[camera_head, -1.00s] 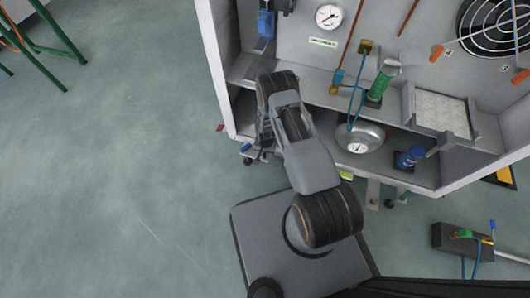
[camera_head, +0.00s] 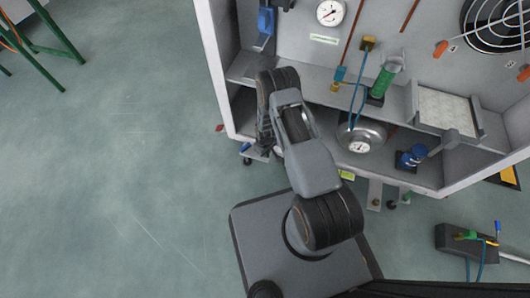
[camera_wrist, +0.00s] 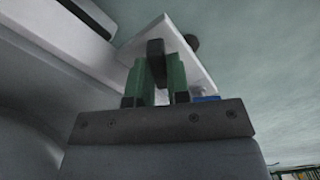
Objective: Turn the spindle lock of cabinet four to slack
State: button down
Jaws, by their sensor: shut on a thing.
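In the wrist view my gripper (camera_wrist: 159,75) has its two green fingers closed on a dark upright handle (camera_wrist: 155,48). The handle stands against a white plate (camera_wrist: 178,40) and looks like that of the spindle lock; its full shape and angle cannot be told. In the head view my arm reaches to the left end of an open-front cabinet (camera_head: 222,80), and the gripper is hidden behind the arm. A small blue piece (camera_head: 245,147) and a red one (camera_head: 219,127) show beside that lower left corner. No cabinet number is legible.
The cabinet holds a gauge (camera_head: 330,12), a green cylinder (camera_head: 385,76), a round metal vessel (camera_head: 362,137) and a fan grille (camera_head: 495,25). A dark box with hoses (camera_head: 462,241) lies on the floor at the right. The floor (camera_head: 120,180) at the left is clear.

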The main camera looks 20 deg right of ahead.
jog(key=n, duration=0.5)
jog(key=shift+b, duration=0.3)
jog(key=shift+n, duration=0.3)
jog(key=c, duration=1.1)
grip_release()
notch_tip(320, 180, up, 14)
jog(key=p, duration=0.5)
jog(key=shift+p, duration=0.4)
